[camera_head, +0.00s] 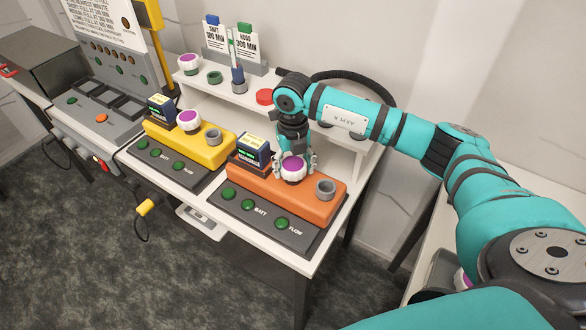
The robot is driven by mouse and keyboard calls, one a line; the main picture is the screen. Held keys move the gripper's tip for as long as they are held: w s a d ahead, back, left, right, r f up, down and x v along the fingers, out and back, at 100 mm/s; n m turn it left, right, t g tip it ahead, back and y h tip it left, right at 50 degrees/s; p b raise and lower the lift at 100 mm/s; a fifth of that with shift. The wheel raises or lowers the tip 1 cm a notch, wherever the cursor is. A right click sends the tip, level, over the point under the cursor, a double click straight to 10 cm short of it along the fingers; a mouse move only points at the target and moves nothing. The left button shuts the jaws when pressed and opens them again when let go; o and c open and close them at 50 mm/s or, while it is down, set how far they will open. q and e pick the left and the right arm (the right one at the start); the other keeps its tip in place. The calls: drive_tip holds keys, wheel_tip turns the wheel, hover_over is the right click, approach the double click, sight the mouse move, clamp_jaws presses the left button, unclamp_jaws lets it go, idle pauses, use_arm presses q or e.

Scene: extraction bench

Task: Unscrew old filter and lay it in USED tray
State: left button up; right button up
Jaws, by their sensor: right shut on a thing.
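A white filter with a purple top (292,170) sits on the orange unit (250,185) on the bench. My right gripper (295,164) reaches down from behind, its fingers shut around the sides of this filter. The filter looks upright. Whether its thread is still engaged cannot be told. My left gripper is not in view. No tray with a readable USED label shows.
A yellow unit (215,148) with a similar purple-topped filter (188,121) stands to the left. The shelf behind holds another filter (188,63), a green ring (214,77), a red cap (265,97) and sign cards (245,42). A grey cup (325,188) stands beside the gripped filter.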

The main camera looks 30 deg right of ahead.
drive_tip(key=n+b, duration=0.5)
drive_tip(key=n, duration=0.6)
drive_tip(key=shift+f, duration=0.15)
drive_tip(key=n+b, duration=0.2)
drive_tip(key=n, duration=0.1)
drive_tip(key=n+b, duration=0.2)
drive_tip(key=n, duration=0.5)
drive_tip(key=shift+b, duration=0.35)
drive_tip(key=n+b, duration=0.1)
drive_tip(key=n, duration=0.4)
drive_tip(key=shift+r+n, duration=0.3)
drive_tip(key=o, duration=1.4)
drive_tip(key=shift+c, duration=0.2)
